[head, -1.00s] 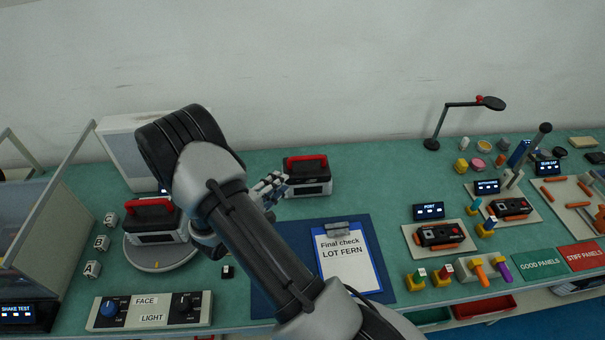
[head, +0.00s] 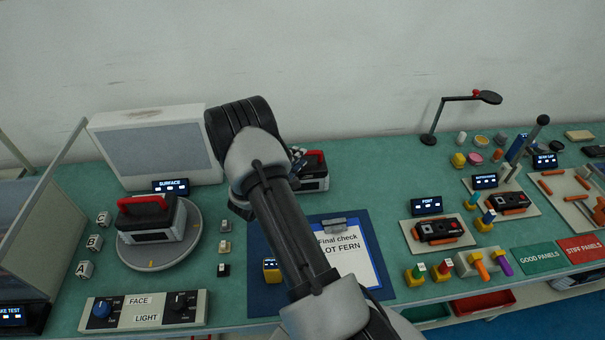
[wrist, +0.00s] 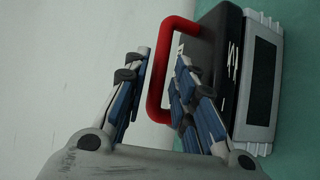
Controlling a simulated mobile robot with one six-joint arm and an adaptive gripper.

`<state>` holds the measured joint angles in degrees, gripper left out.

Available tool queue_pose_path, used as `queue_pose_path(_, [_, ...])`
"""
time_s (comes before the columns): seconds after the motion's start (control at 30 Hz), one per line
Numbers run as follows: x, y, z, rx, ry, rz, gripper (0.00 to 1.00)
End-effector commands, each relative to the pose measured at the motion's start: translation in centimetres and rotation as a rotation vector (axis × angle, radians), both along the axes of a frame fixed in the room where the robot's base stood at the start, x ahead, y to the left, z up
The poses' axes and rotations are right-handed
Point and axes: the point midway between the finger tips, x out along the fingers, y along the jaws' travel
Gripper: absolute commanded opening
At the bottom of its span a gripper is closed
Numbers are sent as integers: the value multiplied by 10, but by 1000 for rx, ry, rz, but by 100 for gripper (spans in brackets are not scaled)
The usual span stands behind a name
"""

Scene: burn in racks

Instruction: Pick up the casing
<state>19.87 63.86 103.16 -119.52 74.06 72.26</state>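A casing, a dark and grey box with a red handle, stands at the back middle (head: 316,182), partly hidden behind my arm. It fills the right side of the wrist view (wrist: 222,70). A second, similar casing (head: 151,222) sits on the round grey turntable (head: 190,245) at the left. The fingers look apart from the bar, but contact is hard to judge. In the head view the gripper is mostly hidden behind my arm.
A blue mat with a clipboard (head: 349,262) lies below my arm, with a small yellow device (head: 271,270) on it. A light box (head: 158,147) stands behind the turntable. Knob controls (head: 143,311) sit at the front left. Trays and tools crowd the right.

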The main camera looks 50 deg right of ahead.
Motion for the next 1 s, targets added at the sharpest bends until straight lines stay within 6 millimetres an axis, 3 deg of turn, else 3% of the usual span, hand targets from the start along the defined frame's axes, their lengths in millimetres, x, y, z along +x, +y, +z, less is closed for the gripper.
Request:
queue_pose_path(0.2, [7,-29,-7,1,0,-2,25])
queue_pose_path(0.5, [9,-34,-6,1,1,-1,25])
queue_pose_path(0.87, [9,-33,-6,1,1,-1,1])
queue_pose_path(1.0, [9,-33,-6,1,1,-1,0])
